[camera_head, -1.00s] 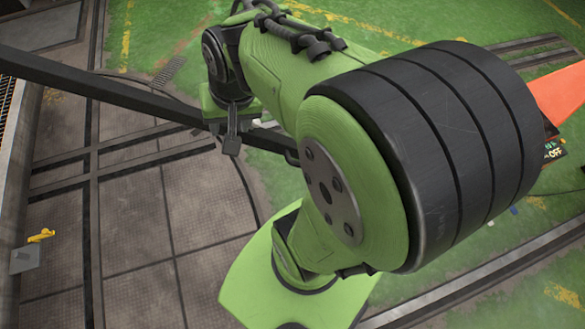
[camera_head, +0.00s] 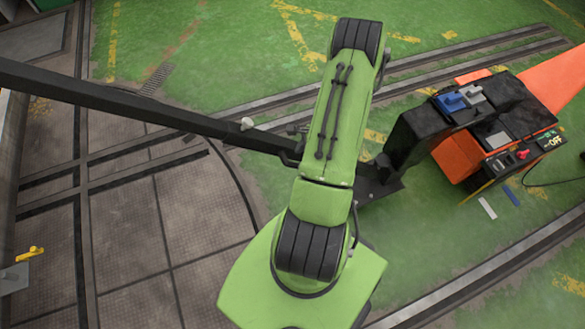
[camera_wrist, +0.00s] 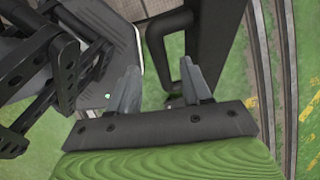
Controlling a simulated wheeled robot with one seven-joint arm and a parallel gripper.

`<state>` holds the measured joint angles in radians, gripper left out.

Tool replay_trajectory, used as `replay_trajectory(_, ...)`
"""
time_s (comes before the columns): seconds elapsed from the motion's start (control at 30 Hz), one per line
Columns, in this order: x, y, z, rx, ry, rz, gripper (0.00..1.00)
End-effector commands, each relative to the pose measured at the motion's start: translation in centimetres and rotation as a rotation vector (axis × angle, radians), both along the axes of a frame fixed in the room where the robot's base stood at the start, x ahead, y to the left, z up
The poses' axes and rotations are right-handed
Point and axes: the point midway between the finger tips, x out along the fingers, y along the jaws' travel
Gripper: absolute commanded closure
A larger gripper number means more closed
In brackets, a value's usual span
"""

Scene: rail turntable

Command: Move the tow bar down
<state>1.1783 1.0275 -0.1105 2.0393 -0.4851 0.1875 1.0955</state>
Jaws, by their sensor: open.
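The tow bar (camera_head: 130,103) is a long dark beam. In the head view it runs from the left edge, sloping down to the right, until my green arm hides part of it. A small pale knob (camera_head: 247,124) shows on its upper side. In the wrist view a dark beam (camera_wrist: 216,40) with a looped handle (camera_wrist: 154,48) lies ahead of my gripper (camera_wrist: 160,78). My gripper is open, its two grey fingers apart.
An orange and black machine (camera_head: 485,130) with a control panel stands on the right, beside the dark end of the bar. Rails cross the green floor. A metal turntable deck (camera_head: 120,240) lies at lower left, with a yellow lever (camera_head: 30,253) near the left edge.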

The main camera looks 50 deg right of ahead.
Motion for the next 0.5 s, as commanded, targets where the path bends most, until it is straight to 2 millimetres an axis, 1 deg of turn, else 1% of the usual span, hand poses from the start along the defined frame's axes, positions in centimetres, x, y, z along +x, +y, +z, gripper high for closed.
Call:
replay_trajectory(0.03,0.4,0.5,-1.6,0.004,0.001,0.003,0.52)
replay_trajectory(0.2,1.7,1.4,-5.2,0.003,0.001,0.004,0.52)
replay_trajectory(0.33,2.4,1.8,-7.0,0.001,0.0,0.003,0.52)
replay_trajectory(0.4,2.5,2.0,-7.5,0.001,0.0,0.002,0.52)
replay_trajectory(0.5,2.6,2.0,-7.7,-0.001,0.0,0.002,0.52)
